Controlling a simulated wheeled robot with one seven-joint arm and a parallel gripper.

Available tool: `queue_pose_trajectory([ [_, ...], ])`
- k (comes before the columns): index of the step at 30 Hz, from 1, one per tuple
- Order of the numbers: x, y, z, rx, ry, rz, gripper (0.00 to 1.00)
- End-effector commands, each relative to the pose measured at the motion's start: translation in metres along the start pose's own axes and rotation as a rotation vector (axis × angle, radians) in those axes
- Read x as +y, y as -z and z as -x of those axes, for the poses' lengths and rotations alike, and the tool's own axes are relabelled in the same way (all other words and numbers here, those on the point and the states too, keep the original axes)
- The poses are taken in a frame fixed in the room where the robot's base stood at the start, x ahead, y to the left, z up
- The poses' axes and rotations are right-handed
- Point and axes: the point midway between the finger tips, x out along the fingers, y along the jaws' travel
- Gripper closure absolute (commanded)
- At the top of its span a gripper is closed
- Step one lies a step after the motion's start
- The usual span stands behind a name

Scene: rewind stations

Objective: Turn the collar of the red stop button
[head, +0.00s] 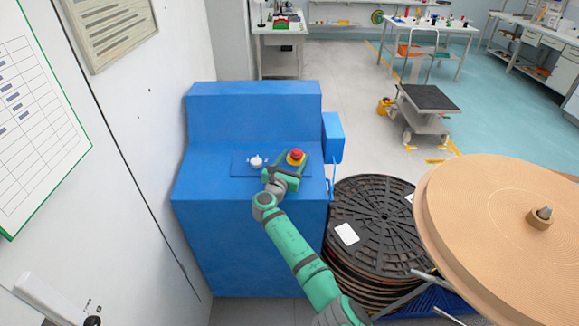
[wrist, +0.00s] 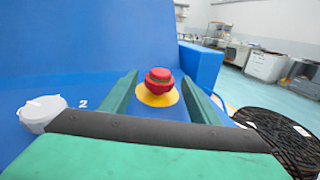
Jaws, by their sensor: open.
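The red stop button (head: 296,154) stands on a yellow round base on the panel of the blue machine (head: 250,206). In the wrist view the red button (wrist: 158,78) has a ridged red collar under its cap, above the yellow disc (wrist: 157,98). My gripper (head: 291,167) is at the near side of the button. In the wrist view its two green fingers (wrist: 159,88) are apart, one to the left and one to the right of the button. I cannot tell whether either finger touches the collar. Nothing is held.
A white knob (wrist: 42,112) sits left of the button, beside a "2" mark; the head view shows it too (head: 256,162). A blue box (head: 333,138) juts from the machine's right side. Black reels (head: 375,215) and a large tan reel (head: 490,220) stand right of my arm.

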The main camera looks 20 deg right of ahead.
Motion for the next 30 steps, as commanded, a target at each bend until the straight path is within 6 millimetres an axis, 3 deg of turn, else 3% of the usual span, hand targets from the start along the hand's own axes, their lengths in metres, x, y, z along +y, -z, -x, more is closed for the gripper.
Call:
queue_pose_trajectory([
  [16,-0.001,0.002,0.087,0.002,0.000,-0.003,0.44],
  [21,-0.001,0.001,0.099,0.002,0.001,-0.002,0.44],
  [30,-0.001,0.000,0.101,0.001,0.001,-0.001,0.44],
])
